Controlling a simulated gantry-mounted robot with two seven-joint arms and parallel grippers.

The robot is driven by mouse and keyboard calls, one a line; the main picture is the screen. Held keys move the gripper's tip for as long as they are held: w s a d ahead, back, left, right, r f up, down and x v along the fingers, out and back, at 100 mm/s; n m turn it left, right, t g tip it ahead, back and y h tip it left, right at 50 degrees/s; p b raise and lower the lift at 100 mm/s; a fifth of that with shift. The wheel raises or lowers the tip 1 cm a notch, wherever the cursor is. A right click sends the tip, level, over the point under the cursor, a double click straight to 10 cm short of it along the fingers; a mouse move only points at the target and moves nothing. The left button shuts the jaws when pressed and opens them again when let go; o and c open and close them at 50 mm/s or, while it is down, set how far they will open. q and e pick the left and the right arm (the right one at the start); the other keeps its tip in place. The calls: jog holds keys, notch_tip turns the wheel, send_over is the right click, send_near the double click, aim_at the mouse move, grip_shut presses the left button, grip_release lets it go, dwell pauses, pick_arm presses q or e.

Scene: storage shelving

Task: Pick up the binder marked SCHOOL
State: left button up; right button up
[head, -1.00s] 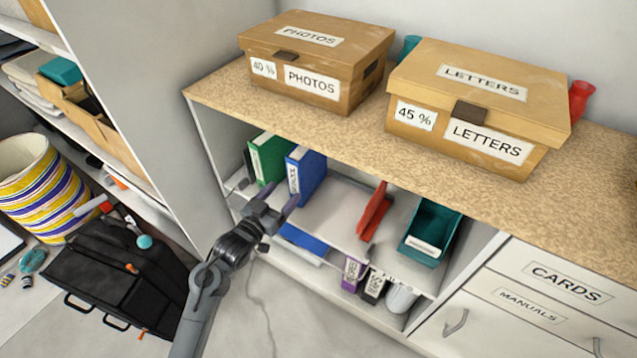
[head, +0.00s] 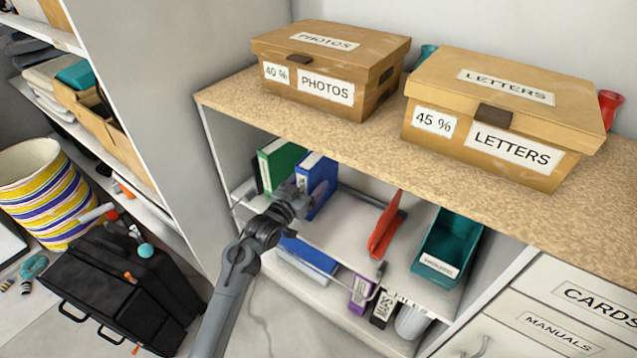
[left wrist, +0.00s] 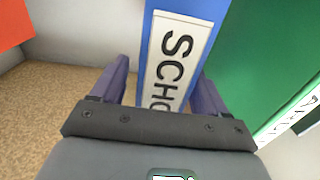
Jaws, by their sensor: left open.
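The blue binder (head: 325,178) stands upright on the upper shelf under the counter. In the left wrist view, the white spine label of the blue binder (left wrist: 181,45) reads "SCHO", with the rest hidden by my gripper. My left gripper (head: 304,187) is at the front of this binder. In the wrist view its fingers (left wrist: 160,88) are apart, one on each side of the spine, and open. I cannot tell if they touch it. My right gripper is not in view.
A green binder (head: 282,160) stands close beside the blue one; it fills the right of the wrist view (left wrist: 265,60). A red item (head: 386,228) and a teal bin (head: 450,245) stand farther right. The counter (head: 385,138) overhangs the binders.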

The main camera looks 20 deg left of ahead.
pick_arm(q)
jog(key=shift+x, duration=1.1)
jog(key=shift+c, duration=0.4)
jog(key=c, duration=1.2)
jog(key=shift+c, duration=0.2)
jog(key=shift+r, duration=0.15)
